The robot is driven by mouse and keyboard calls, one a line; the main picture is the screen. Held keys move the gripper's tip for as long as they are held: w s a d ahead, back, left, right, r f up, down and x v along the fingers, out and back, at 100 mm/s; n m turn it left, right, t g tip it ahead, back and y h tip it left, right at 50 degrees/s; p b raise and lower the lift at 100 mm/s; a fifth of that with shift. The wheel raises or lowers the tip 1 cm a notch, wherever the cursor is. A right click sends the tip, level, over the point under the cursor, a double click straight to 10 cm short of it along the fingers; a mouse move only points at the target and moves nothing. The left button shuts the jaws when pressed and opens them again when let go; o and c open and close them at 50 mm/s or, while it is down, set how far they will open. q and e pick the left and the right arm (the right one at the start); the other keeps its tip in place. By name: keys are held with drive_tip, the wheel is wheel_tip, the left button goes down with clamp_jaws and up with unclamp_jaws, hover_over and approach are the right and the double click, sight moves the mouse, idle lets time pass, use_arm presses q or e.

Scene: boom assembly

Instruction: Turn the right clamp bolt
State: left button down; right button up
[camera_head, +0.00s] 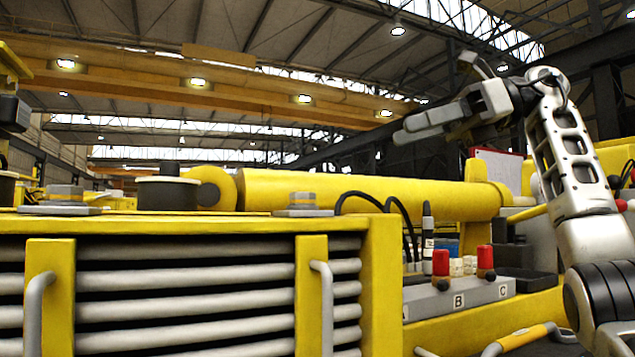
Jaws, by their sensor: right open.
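Two grey hex-headed bolts on flat plates sit on the top edge of the yellow boom frame (383,280) in the head view. The right clamp bolt (303,198) is near the frame's right end, and the left bolt (65,192) is far to the left. My right gripper (404,130) is in the air above and to the right of the right bolt, apart from it. Its pale fingers point left, are open and hold nothing visible.
A yellow cylinder (360,192) lies behind the bolts, with a dark round cap (168,192) at its left. Black hoses (398,212) arch close to the right bolt. The air above the frame is free.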

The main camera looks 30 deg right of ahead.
drive_tip(key=s+d+f, duration=0.1)
drive_tip(key=d+f, duration=0.1)
drive_tip(key=h, duration=0.1)
approach(303, 200)
drive_tip(key=shift+g, duration=0.3)
drive_tip(key=w+a, duration=0.1)
drive_tip(key=w+a+f, duration=0.1)
drive_tip(key=w+a, duration=0.1)
drive_tip(key=w+a+f, duration=0.1)
drive_tip(key=shift+w+a, duration=0.25)
drive_tip(key=shift+w, duration=0.15)
drive_tip(key=shift+c, duration=0.3)
drive_tip(key=c, duration=0.9)
